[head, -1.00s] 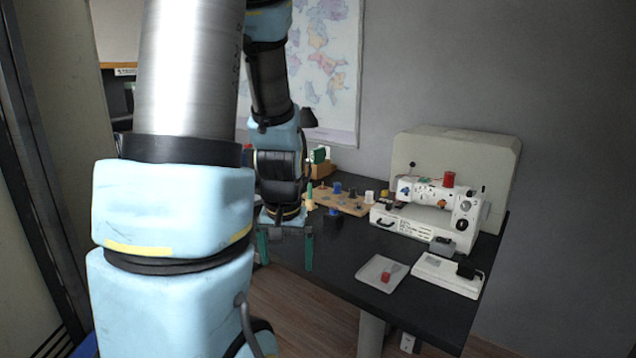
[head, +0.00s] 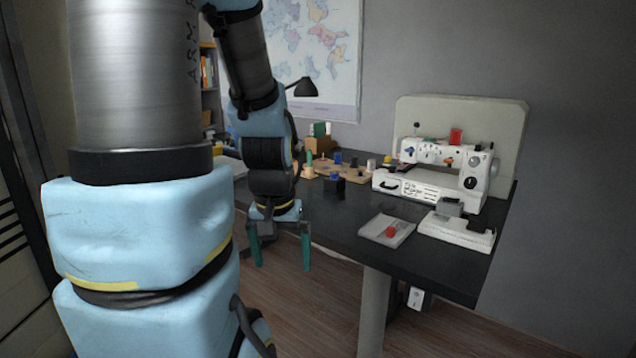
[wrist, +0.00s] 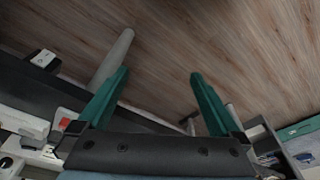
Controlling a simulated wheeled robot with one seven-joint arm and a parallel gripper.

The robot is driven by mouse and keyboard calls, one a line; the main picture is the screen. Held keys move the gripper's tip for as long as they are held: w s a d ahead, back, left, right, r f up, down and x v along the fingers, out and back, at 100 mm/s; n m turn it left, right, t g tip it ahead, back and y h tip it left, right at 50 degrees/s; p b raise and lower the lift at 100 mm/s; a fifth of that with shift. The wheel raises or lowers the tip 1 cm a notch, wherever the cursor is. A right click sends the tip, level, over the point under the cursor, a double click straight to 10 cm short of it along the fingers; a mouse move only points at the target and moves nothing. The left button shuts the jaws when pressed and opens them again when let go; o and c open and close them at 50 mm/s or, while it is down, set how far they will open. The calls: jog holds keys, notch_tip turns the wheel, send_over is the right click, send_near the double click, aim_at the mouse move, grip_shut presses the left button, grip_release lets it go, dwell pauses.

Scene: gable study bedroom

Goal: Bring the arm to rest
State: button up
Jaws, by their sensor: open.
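My gripper (head: 281,262) hangs fingers down in front of the dark desk's near edge in the head view. Its two green fingers are spread apart with nothing between them. In the wrist view my gripper (wrist: 160,82) also shows open, with bare wood floor (wrist: 190,45) beyond the fingertips. My arm is bent, with its large links filling the left of the head view.
The dark desk (head: 345,225) carries a white sewing machine (head: 430,175), a small tray with a red item (head: 386,230), a white device (head: 458,230) and a wooden board with several spools. A desk leg (head: 374,310) stands below. Floor in front is clear.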

notch_tip(320, 180, down, 21)
jog(key=s+b, duration=0.1)
jog(key=b, duration=1.7)
notch_tip(320, 180, up, 33)
jog(key=p, duration=3.2)
jog(key=shift+f+g, duration=0.2)
jog(key=shift+g, duration=0.1)
